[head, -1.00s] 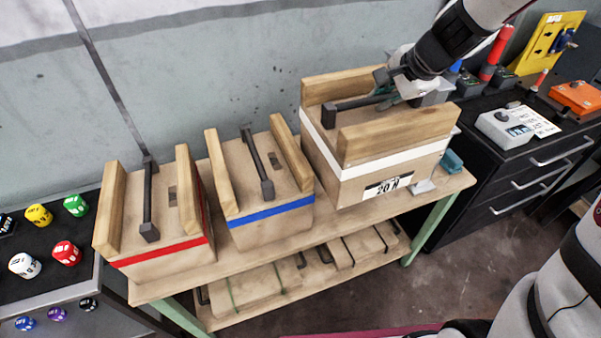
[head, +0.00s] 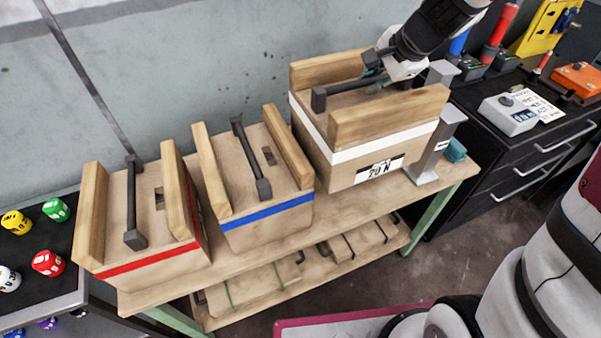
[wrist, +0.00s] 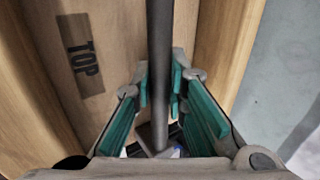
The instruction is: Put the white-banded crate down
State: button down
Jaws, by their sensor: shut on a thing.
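The white-banded crate (head: 380,147) is a wooden box with two thick side rails, a dark bar handle on top and a "20 N" label on its front. It is upright at the right part of the wooden bench (head: 255,240). My gripper (head: 374,72) is shut on the far end of its handle. In the wrist view, the teal fingers (wrist: 160,92) sit on both sides of the dark handle (wrist: 160,45), beside the "TOP" mark. The crate's underside is hidden, so I cannot tell whether it touches the bench.
The blue-banded crate (head: 265,218) stands close on the left, with the red-banded crate (head: 150,262) beyond it. A grey metal post (head: 434,148) stands just right of the white-banded crate. A grey wall (head: 200,70) is behind. Black drawers (head: 530,150) are at right.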

jog(key=shift+w+f+b, duration=0.85)
jog(key=shift+f+b, duration=1.3)
jog(key=shift+f, duration=0.75)
jog(key=shift+w+f+b, duration=0.8)
jog(key=shift+f+b, duration=1.4)
jog(key=shift+f, duration=0.7)
jog(key=shift+w+f+b, duration=0.85)
jog(key=shift+f+b, duration=1.3)
jog(key=shift+f, duration=0.75)
jog(key=c, duration=1.9)
grip_release()
jog(key=shift+f, duration=0.15)
jog(key=o, duration=0.3)
